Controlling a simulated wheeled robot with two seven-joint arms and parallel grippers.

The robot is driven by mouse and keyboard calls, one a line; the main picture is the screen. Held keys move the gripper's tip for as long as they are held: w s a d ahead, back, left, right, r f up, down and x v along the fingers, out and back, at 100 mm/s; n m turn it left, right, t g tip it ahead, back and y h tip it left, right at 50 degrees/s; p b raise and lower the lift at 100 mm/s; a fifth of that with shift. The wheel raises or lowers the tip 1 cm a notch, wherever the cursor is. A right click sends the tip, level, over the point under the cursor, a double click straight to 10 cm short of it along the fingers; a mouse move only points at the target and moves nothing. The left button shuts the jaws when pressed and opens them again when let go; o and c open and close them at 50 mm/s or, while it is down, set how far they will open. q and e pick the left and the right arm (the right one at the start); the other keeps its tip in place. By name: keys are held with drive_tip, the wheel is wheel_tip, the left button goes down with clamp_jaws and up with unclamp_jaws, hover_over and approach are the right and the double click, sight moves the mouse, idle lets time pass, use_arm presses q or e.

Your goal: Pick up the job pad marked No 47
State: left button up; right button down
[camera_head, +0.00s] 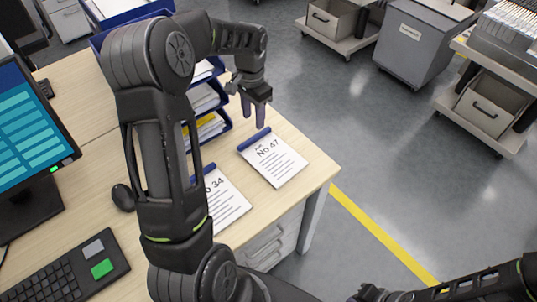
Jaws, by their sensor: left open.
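The job pad marked No 47 (279,164) lies flat near the desk's right edge, a white sheet with a blue strip along its top. My left gripper (254,118) is above and just behind that blue strip, pointing down. Its fingers are apart with nothing between them. Another pad, marked No 34 (226,207), lies to the left and nearer, partly hidden by my left arm. My right arm shows at the bottom right, and its gripper is not clearly visible.
A blue letter tray stack (205,98) with papers stands left of my left gripper. A monitor (30,140), keyboard (62,272) and mouse (123,197) are on the left of the desk (97,206). Trolleys and a grey bin (413,45) stand on the floor beyond.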

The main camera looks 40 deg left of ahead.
sight(255, 137)
idle(0.3)
use_arm(q)
drive_tip(key=shift+f, duration=1.3)
drive_tip(key=shift+s+d+f+p, duration=0.1)
drive_tip(key=shift+f+p, duration=0.75)
drive_tip(key=shift+f, duration=1.75)
drive_tip(key=shift+c, duration=0.2)
clamp_jaws()
